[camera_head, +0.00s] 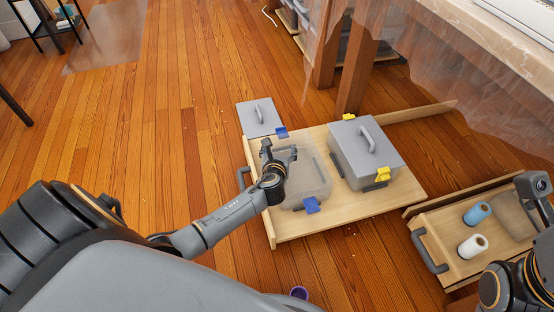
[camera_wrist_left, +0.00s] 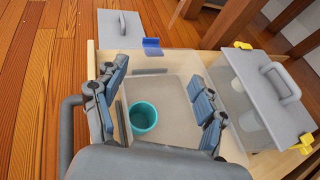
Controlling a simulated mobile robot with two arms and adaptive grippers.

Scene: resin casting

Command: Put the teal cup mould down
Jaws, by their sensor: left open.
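The teal cup mould (camera_wrist_left: 143,118) shows in the left wrist view, upright inside an open clear box (camera_wrist_left: 170,138), toward its left side. In the head view it is hidden behind my left gripper. My left gripper (camera_head: 280,150) is over this clear box (camera_head: 318,185), which has blue latches. In the left wrist view its fingers (camera_wrist_left: 158,85) are spread wide on either side of the box interior, with the mould between and beyond them. No finger is seen touching the mould.
A grey lid (camera_head: 259,117) with a handle lies behind the open box. A closed grey-lidded box (camera_head: 366,150) with yellow latches stands to the right on the same wooden drawer (camera_head: 390,205). Another wooden tray (camera_head: 450,278) holds a blue roll (camera_head: 477,213) and a white roll (camera_head: 472,246).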

